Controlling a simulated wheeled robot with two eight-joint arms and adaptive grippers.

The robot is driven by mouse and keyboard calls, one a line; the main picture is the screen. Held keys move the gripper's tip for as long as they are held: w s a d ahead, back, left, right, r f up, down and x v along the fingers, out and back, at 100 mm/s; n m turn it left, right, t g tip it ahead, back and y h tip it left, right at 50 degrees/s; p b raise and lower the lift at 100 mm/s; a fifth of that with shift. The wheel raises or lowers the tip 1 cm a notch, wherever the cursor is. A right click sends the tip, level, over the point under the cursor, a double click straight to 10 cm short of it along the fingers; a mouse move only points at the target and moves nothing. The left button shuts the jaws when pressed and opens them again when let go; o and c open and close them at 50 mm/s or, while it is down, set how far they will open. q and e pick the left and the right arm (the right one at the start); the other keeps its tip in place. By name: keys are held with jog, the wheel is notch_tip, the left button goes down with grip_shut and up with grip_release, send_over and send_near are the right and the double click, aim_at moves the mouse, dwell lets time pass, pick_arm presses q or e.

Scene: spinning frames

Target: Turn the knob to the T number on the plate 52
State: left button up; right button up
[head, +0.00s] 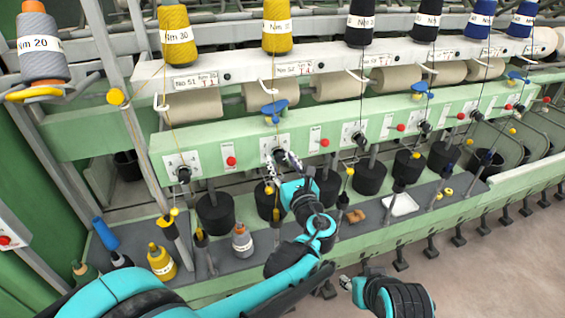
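The gripper partly hides the dial's lower right. My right gripper (345,283) is low at the front, away from the panel, with nothing visible in it.
Another knob (183,174) is at the left under the plate 51 (194,82). Red buttons (231,161) sit between the dials. Black pots (215,213), a yellow cone (162,262) and a white tray (399,205) are on the lower shelf. The floor at right is clear.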

pick_arm(q)
jog(key=v, duration=0.7)
jog(key=shift+s, duration=0.25)
dwell(0.4)
jog(key=s+a+f+n+g+b, duration=0.1)
jog(key=s+a+f+n+g, duration=0.25)
jog(key=a+n, duration=0.5)
jog(key=s+a+f+n+g, duration=0.3)
jog(key=a+f+n+g, duration=0.15)
jog(key=a+n, duration=0.4)
jog(key=s+a+f+n+g+h, duration=0.2)
jog(key=s+f+n+h, duration=0.3)
jog(key=s+n, duration=0.8)
notch_tip(320, 180, down, 2)
jog(key=shift+s+a+f+n+h+b, duration=0.25)
jog(key=shift+a+n+b, duration=0.35)
jog(key=shift+n, duration=0.6)
